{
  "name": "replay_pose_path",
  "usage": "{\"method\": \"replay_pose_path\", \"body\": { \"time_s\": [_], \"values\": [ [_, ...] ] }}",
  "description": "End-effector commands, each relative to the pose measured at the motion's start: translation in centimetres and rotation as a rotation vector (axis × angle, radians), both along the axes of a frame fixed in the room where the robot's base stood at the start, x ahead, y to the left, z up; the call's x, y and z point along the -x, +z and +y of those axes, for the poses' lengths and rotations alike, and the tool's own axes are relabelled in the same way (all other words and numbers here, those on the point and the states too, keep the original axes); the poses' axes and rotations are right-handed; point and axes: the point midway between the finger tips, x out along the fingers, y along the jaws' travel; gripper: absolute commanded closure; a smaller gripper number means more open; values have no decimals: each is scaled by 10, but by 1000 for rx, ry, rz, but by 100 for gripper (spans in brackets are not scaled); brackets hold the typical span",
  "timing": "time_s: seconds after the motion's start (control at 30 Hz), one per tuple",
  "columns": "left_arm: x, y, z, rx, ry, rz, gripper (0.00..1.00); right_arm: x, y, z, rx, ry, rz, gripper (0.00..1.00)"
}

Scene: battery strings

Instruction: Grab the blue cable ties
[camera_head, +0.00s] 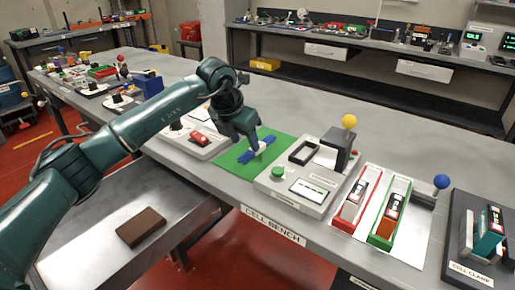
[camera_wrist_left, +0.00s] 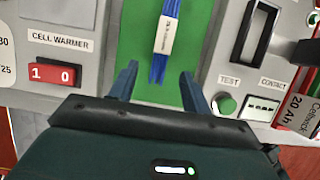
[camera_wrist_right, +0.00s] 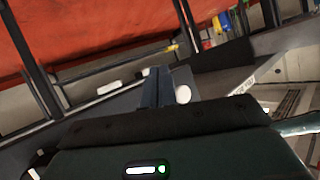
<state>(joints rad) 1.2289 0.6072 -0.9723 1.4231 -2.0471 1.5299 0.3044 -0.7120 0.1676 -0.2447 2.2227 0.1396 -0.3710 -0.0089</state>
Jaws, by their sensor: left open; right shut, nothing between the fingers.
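The blue cable ties (camera_head: 254,153) lie as a bundle on a green mat (camera_head: 238,166) on the bench, with a pale label band around the middle. In the left wrist view the bundle (camera_wrist_left: 160,62) runs lengthwise on the mat (camera_wrist_left: 190,50), ahead of the fingertips. My left gripper (camera_wrist_left: 158,80) is open, its two fingers apart on either side of the bundle's near end, with nothing held. In the head view the left gripper (camera_head: 255,146) is over the bundle and hides part of it. My right gripper (camera_wrist_right: 157,80) is shut and empty, away from the ties.
A cell warmer with a red switch (camera_wrist_left: 52,74) is left of the mat. A test unit (camera_head: 300,190) with a green button (camera_head: 278,173) and a yellow-knobbed lever (camera_head: 349,121) is to its right. Red and green cell trays (camera_head: 390,215) are further right. A brown block (camera_head: 141,227) lies on a lower steel surface.

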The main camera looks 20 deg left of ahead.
Motion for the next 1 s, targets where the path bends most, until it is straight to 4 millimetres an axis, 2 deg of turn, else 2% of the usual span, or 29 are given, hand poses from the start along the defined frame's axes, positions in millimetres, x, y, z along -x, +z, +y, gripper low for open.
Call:
{"method": "replay_pose_path", "body": {
  "time_s": [0.03, 0.2, 0.53, 1.0],
  "values": [
    [0, -10, -1, 0, 0, 6, 52, 0, 0, 0, 0, 0, 4, 100],
    [-8, -32, -4, 2, -1, 4, 52, 1, -4, 1, 2, 2, 17, 100],
    [-10, -37, -4, -1, -1, 1, 53, 1, -6, 1, 2, 3, 20, 100],
    [-10, -37, -4, 1, 0, 1, 91, -2, 0, 2, -3, 2, 6, 100]
  ]
}}
